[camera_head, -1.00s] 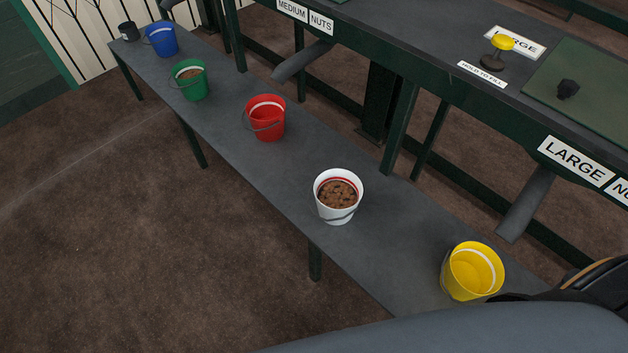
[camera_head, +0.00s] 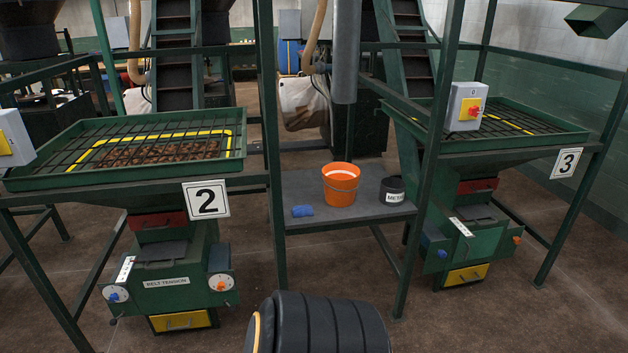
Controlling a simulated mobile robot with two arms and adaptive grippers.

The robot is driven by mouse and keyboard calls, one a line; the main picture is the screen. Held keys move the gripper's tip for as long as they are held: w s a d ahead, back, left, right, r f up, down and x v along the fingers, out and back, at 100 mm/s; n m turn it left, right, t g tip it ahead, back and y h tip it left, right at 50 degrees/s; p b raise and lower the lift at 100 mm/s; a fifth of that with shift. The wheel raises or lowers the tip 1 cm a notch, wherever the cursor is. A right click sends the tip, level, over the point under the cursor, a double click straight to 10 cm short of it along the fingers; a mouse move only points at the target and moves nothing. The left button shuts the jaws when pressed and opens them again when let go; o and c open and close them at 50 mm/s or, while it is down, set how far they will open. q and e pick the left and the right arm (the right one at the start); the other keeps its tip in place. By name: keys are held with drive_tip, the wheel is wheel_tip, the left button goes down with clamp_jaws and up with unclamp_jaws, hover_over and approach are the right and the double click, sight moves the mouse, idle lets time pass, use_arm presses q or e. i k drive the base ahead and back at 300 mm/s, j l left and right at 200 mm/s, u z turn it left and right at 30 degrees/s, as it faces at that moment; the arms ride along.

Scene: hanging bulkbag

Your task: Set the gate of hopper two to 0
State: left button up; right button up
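Hopper two (camera_head: 120,155) stands at the left, a green bin with a grid over brown material. Its white "2" sign (camera_head: 206,199) hangs at the front right corner. Below it is a green housing with a "BELT TENSION" label (camera_head: 167,282). A white dial with an orange-centred knob (camera_head: 221,285) is on the housing's right. A blue knob (camera_head: 113,294) and a small white scale plate (camera_head: 125,269) are on its left. A red part (camera_head: 158,220) sits under the funnel. I cannot tell the gate's setting. Neither gripper is in view.
Hopper three (camera_head: 500,125) stands at the right. Between them a grey table (camera_head: 300,185) holds an orange bucket (camera_head: 341,184), a black "METAL" container (camera_head: 392,190) and a blue object (camera_head: 302,211). Green frame posts stand between the hoppers.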

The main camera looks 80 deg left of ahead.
sight(174, 249)
drive_tip(key=u, duration=3.8)
drive_tip(key=i, duration=0.1)
drive_tip(key=z, duration=0.05)
